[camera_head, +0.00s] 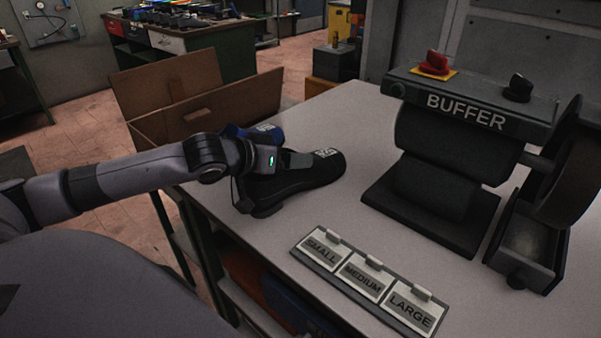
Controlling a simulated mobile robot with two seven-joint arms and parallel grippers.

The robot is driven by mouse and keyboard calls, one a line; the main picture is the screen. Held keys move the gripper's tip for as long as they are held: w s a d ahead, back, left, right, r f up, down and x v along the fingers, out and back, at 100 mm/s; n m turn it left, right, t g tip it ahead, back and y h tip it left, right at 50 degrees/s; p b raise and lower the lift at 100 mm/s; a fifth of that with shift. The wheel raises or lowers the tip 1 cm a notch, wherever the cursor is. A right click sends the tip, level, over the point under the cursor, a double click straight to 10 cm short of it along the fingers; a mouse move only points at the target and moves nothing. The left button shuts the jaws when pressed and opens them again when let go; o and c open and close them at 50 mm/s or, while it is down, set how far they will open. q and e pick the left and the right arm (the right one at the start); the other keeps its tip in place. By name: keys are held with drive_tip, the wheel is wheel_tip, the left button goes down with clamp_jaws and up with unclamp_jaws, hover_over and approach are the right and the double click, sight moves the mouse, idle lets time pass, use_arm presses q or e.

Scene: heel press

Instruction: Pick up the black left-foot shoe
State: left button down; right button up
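A black shoe (315,174) lies on the grey table (350,115) near its left edge, toe pointing right, with a pale label on its toe. My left gripper (298,160) reaches in from the left and is at the shoe's opening. Its fingers are partly hidden by the wrist and the shoe, so I cannot tell whether it grips the shoe. A blue shoe (266,131) with a pale label is just behind, partly hidden by my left wrist. My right gripper is out of view.
A buffer machine (450,150) with red and black knobs stands on the right. A plate with SMALL, MEDIUM and LARGE tags (365,277) lies at the front. An open cardboard box (225,105) is behind the left edge. The table between shoe and buffer is clear.

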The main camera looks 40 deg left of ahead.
use_arm(q)
wheel_tip(320, 180, up, 20)
idle(0.8)
